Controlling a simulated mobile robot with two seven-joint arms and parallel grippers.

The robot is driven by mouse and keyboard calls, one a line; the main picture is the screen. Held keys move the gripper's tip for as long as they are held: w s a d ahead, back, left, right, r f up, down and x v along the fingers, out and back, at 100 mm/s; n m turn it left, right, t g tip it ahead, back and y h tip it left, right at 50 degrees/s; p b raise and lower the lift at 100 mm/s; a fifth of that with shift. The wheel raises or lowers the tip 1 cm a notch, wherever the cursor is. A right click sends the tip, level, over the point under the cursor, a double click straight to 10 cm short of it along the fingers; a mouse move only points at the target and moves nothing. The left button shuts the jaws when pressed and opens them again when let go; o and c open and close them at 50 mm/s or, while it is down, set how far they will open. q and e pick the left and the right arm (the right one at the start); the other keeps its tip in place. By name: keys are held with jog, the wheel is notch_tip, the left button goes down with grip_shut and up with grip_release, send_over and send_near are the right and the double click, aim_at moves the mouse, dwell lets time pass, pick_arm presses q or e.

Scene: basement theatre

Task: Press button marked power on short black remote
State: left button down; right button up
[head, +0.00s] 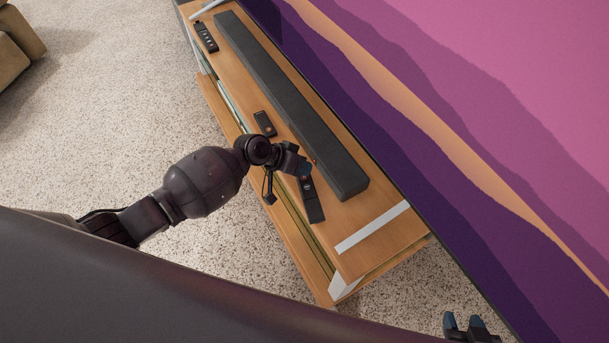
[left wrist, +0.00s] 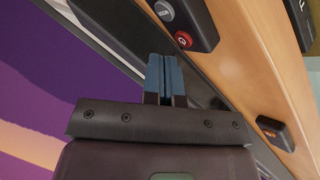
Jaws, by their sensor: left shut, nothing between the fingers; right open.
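A short black remote (head: 265,123) lies on the wooden console in the head view, apart from my left gripper. A longer black remote (head: 311,205) lies nearer, its far end partly covered by my left gripper (head: 304,167). In the left wrist view, a dark remote (left wrist: 200,25) with a red power-symbol button (left wrist: 183,40) and a grey button sits just beyond my shut, empty left fingertips (left wrist: 163,62). Another dark remote (left wrist: 273,132) with an orange-red button is at the right. Contact cannot be told. My right gripper (head: 465,325) is open and empty, low at the right.
A long black soundbar (head: 285,100) lies along the wooden console (head: 355,210), beside the remotes. A third remote (head: 206,37) lies at the console's far end. A large purple and pink screen (head: 450,120) stands behind. Speckled carpet (head: 110,110) is open in front.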

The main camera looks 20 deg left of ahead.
dwell(0.6)
pick_arm(q)
jog(key=shift+f+b, duration=0.3)
jog(key=shift+f, duration=0.2)
pick_arm(e)
jog(key=shift+s+f, duration=0.2)
jog(key=shift+f, duration=0.25)
pick_arm(q)
jog(key=shift+f, duration=0.15)
pick_arm(e)
jog(key=shift+s+f, duration=0.1)
jog(key=shift+f, duration=0.1)
jog(key=shift+r, duration=0.1)
pick_arm(q)
jog(key=shift+r, duration=0.75)
pick_arm(e)
jog(key=shift+w+r, duration=0.25)
jog(key=shift+r, duration=0.25)
